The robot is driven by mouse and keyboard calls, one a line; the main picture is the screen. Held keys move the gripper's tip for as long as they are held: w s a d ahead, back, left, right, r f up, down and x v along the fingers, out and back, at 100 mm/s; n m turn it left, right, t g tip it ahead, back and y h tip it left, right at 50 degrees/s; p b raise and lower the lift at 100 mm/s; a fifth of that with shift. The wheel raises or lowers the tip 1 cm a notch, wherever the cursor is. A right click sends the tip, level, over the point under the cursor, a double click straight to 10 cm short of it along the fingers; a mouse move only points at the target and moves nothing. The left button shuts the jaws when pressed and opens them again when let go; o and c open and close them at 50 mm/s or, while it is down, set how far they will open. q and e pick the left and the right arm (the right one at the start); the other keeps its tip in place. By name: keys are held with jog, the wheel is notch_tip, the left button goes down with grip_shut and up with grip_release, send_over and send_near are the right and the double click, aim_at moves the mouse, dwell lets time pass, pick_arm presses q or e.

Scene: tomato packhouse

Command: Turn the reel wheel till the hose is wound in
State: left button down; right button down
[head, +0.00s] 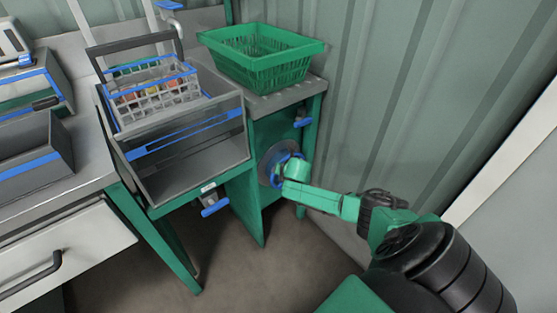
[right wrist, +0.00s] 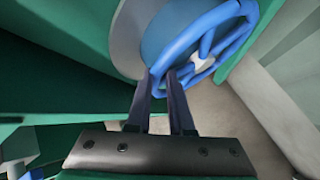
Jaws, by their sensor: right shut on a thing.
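The blue reel wheel (head: 277,159) stands on the side of the green bench, in front of a round grey disc, partly hidden by my right gripper (head: 285,167). In the right wrist view the wheel (right wrist: 187,42) shows its round rim, spokes and a pale hub. My right gripper's two dark fingers (right wrist: 161,76) are shut on the near left part of the rim. The hose cannot be made out in either view. My left gripper is not in view.
A green basket (head: 262,78) stands on the bench above the wheel. A grey crate (head: 205,160) holding a smaller basket (head: 192,86) is to the left, with a blue-handled valve (head: 214,207) below. A corrugated wall (head: 390,80) closes the right side. The floor (head: 230,275) in front is clear.

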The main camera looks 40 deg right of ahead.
jog(key=shift+d+r, duration=0.1)
jog(key=shift+d, duration=0.05)
dwell(0.3)
jog(key=c, duration=0.8)
grip_release()
jog(key=p+v, duration=0.6)
jog(key=v, duration=0.8)
jog(key=shift+s+d+r, duration=0.1)
jog(key=shift+s+r, duration=0.1)
jog(key=shift+r, duration=0.1)
